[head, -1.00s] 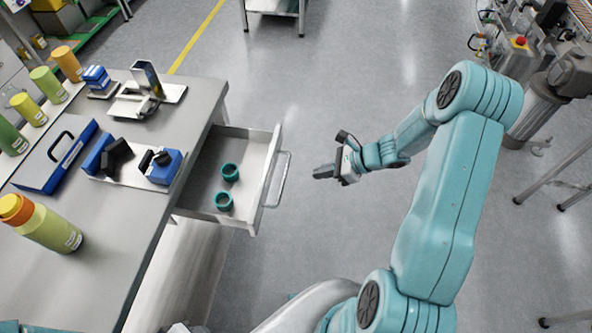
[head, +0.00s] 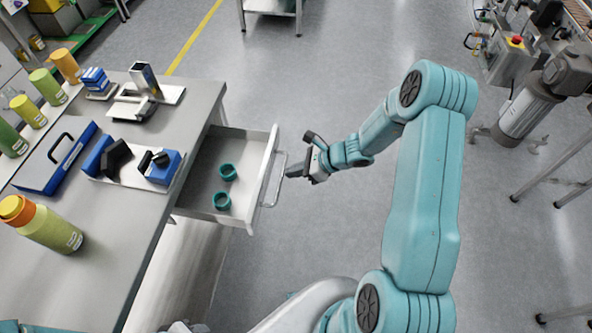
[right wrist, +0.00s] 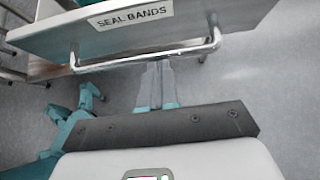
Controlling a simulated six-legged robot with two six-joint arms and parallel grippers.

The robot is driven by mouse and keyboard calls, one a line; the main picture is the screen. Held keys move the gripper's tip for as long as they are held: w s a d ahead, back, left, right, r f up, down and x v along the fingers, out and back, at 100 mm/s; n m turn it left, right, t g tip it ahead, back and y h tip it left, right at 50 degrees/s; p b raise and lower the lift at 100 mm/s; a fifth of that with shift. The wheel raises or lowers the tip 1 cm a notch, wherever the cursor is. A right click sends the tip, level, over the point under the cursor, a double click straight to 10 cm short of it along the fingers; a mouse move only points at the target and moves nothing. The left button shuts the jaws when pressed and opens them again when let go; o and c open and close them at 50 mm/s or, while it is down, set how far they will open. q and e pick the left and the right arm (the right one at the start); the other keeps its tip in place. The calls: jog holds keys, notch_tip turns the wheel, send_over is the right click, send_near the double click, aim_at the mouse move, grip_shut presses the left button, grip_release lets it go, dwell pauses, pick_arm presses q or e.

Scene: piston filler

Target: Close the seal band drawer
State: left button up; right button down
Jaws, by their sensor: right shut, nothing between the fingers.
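The seal band drawer (head: 258,190) stands pulled out from the right side of the grey workbench. Two teal seal bands (head: 227,172) lie inside it. Its front carries a bar handle (head: 272,192) and, in the right wrist view, a "SEAL BANDS" label (right wrist: 134,16). My right gripper (head: 288,172) is shut and empty, with its fingertips right at the handle. In the right wrist view the fingers (right wrist: 157,68) point at the handle bar (right wrist: 110,64); I cannot tell whether they touch it. My left gripper is not in view.
The workbench (head: 120,230) holds a blue case (head: 58,165), blue and black fixtures (head: 160,168), a metal fixture (head: 140,95) and several bottles (head: 48,225). The floor right of the drawer is free. Machinery (head: 530,100) stands at the far right.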

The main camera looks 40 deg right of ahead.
aim_at(222, 160)
jog(key=w+a+b, duration=0.2)
jog(key=w+a, duration=0.1)
jog(key=w, duration=0.1)
jog(key=w+a+b, duration=0.1)
jog(key=w+a, duration=0.2)
jog(key=w, duration=0.1)
jog(key=shift+a+f+b, duration=0.15)
jog(key=shift+a+b, duration=0.25)
jog(key=w+a, duration=0.6)
jog(key=w, duration=0.1)
jog(key=shift+w, duration=0.1)
jog(key=shift+w+a, duration=0.4)
jog(key=shift+a+r, duration=0.1)
jog(key=shift+r, duration=0.15)
jog(key=shift+w+a+r, duration=0.1)
